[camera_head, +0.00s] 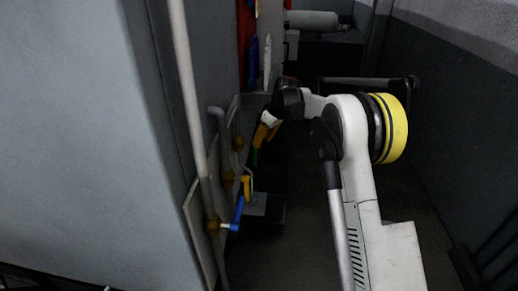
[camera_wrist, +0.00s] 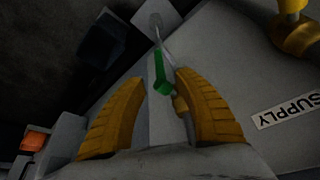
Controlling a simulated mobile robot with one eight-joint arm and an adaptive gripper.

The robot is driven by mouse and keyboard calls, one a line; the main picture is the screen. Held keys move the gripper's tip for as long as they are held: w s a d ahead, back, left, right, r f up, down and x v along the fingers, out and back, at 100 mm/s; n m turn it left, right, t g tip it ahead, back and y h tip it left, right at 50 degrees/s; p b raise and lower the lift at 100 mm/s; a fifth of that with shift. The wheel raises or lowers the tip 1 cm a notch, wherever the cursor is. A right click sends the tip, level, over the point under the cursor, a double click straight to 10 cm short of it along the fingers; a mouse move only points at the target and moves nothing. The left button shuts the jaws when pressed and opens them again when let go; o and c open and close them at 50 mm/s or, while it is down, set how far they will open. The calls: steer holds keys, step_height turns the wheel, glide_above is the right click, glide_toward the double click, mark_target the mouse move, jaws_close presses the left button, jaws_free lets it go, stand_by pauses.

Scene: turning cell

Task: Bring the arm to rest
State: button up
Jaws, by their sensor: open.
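My gripper (camera_head: 265,132) shows in the head view at the end of my white arm, close to the panel and pipes on the left. Its two orange-yellow fingers (camera_wrist: 158,82) are spread apart in the wrist view, with nothing gripped between them. A green lever (camera_wrist: 161,72) shows between and beyond the fingertips. I cannot tell how far it is from them or whether they touch it. My arm is bent, with its elbow to the right of the gripper in the head view.
A blue-handled valve (camera_head: 238,213) and a yellow handle (camera_head: 246,188) stick out from the pipes, nearer than my gripper. A large grey cabinet wall (camera_head: 80,130) fills the left. A "SUPPLY" label (camera_wrist: 286,110) sits on the panel. A dark partition (camera_head: 450,130) stands at right.

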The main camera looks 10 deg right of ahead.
steer(key=shift+s+d+r, duration=0.1)
steer(key=shift+r, duration=0.3)
steer(key=s+r+m+t+h, duration=0.1)
steer(key=s+r+m, duration=0.1)
steer(key=s+r, duration=0.75)
steer(key=s+r+m+t+h, duration=0.15)
steer(key=s+r, duration=0.45)
steer(key=s, duration=0.7)
steer(key=s+f+m, duration=0.2)
steer(key=s+f, duration=0.1)
steer(key=s, duration=0.8)
steer(key=s+f+m+t, duration=0.1)
steer(key=s+f, duration=0.3)
steer(key=s, duration=0.8)
steer(key=shift+d+m+b, duration=0.4)
steer(key=shift+d+m, duration=0.05)
steer(key=shift+m, duration=0.1)
